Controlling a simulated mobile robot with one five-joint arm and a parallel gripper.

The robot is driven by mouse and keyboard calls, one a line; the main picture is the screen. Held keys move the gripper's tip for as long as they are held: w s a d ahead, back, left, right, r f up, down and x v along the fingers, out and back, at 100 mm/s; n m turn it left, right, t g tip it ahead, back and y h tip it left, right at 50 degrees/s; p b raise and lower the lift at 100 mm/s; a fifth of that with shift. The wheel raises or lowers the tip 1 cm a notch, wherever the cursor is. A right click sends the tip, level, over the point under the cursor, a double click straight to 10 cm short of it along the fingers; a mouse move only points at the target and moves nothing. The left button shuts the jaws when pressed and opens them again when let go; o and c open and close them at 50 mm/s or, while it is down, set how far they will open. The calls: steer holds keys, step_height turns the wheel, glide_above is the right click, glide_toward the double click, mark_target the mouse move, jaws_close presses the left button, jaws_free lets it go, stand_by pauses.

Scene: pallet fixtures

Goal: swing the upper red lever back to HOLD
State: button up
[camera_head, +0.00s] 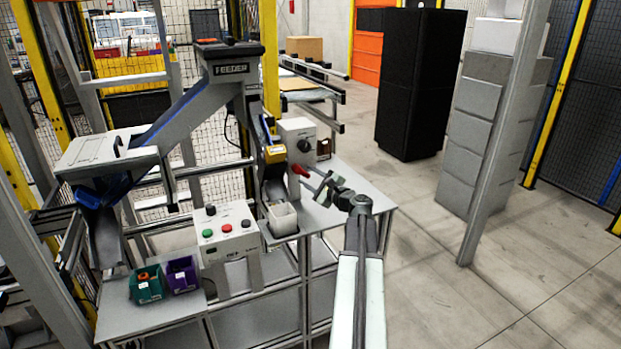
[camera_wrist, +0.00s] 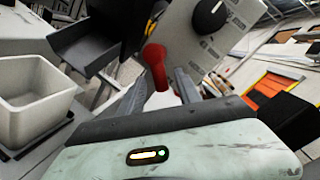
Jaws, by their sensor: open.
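One red lever (camera_head: 300,170) sticks out low on the front of the grey control box (camera_head: 296,132) with a black dial. In the wrist view the red lever (camera_wrist: 155,58) has a rounded head and a shaft reaching down between my two fingers. My gripper (camera_head: 318,183) is open, just right of the lever in the head view. In the wrist view the fingers of my gripper (camera_wrist: 161,78) stand on either side of the lever, with a gap visible on the right. Contact on the left cannot be told.
A white square bin (camera_wrist: 30,95) stands left of my gripper, also in the head view (camera_head: 283,219). A black chute (camera_wrist: 95,38) ends close to the lever. A button box (camera_head: 228,233) and teal (camera_head: 147,286) and purple bins (camera_head: 181,274) stand farther left.

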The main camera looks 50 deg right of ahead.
jaws_close()
steer(key=shift+r, duration=0.1)
steer(key=n+p, duration=0.1)
steer(key=r+n+p, duration=0.1)
steer(key=n+g+p, duration=0.1)
steer(key=shift+s+d+r+n, duration=0.1)
steer(key=shift+d+r+n, duration=0.15)
steer(key=shift+d+n, duration=0.05)
steer(key=shift+r+n+g+p, duration=0.2)
steer(key=shift+r+n+p, duration=0.1)
steer(key=shift+n+p, duration=0.6)
steer(key=shift+r+n+g+p, duration=0.2)
steer(key=shift+r+n+p, duration=0.05)
steer(key=shift+n+p, duration=0.65)
jaws_free()
